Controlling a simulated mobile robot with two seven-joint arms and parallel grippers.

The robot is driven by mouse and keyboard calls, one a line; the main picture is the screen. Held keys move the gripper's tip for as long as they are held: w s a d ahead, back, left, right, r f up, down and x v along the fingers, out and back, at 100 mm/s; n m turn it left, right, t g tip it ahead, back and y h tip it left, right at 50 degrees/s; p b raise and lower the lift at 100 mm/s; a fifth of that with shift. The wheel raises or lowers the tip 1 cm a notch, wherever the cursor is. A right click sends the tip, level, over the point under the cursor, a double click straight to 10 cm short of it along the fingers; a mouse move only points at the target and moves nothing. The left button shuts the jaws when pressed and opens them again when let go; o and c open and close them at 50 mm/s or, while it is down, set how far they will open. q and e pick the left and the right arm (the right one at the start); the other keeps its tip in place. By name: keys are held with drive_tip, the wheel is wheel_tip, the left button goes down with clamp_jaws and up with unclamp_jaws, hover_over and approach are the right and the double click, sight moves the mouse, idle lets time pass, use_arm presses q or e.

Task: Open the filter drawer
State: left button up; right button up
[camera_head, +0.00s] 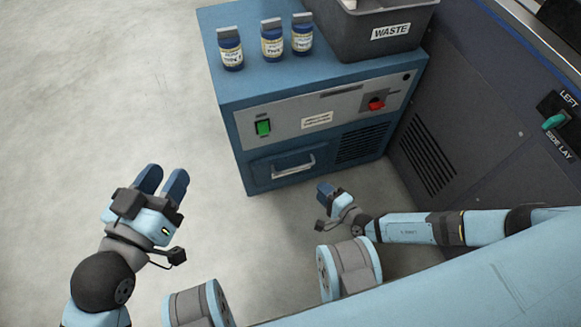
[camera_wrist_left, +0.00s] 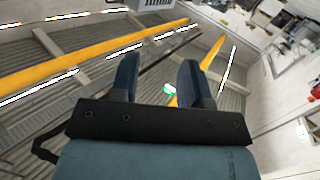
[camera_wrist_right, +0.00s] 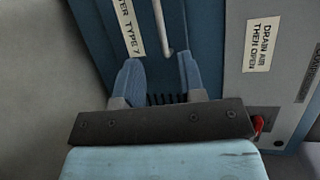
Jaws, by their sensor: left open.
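The filter drawer (camera_head: 267,172) is in the lower left front of the blue cabinet (camera_head: 238,110); its front looks flush. Its pale bar handle (camera_head: 295,170) also shows in the right wrist view (camera_wrist_right: 160,22), ahead of and between the fingertips in the picture. My right gripper (camera_head: 322,190) is right of the handle in the head view. In the right wrist view its fingers (camera_wrist_right: 160,66) are apart with nothing held; whether they touch the handle I cannot tell. My left gripper (camera_head: 164,178) is open and empty over the floor, left of the cabinet.
A green switch (camera_head: 263,127) and a red knob (camera_head: 376,104) sit above the drawer. A label (camera_wrist_right: 261,44) reads "DRAIN AIR THEN OPEN". Several bottles (camera_head: 272,40) and a grey waste bin (camera_head: 375,40) stand on top. Floor left of the cabinet is clear.

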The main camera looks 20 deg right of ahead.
sight(295, 168)
drive_tip(key=b+x, duration=0.5)
drive_tip(key=x, duration=0.8)
drive_tip(key=shift+w+a+f, duration=0.2)
drive_tip(key=shift+w, duration=0.05)
use_arm(q)
drive_tip(key=m, duration=0.1)
drive_tip(key=w+a+m+t, duration=0.1)
drive_tip(key=w+m+h, duration=0.1)
drive_tip(key=shift+w+a+r+m+t, duration=0.2)
drive_tip(key=shift+a+r+m+t, duration=0.1)
drive_tip(key=shift+r+m+t, duration=0.1)
use_arm(e)
clamp_jaws()
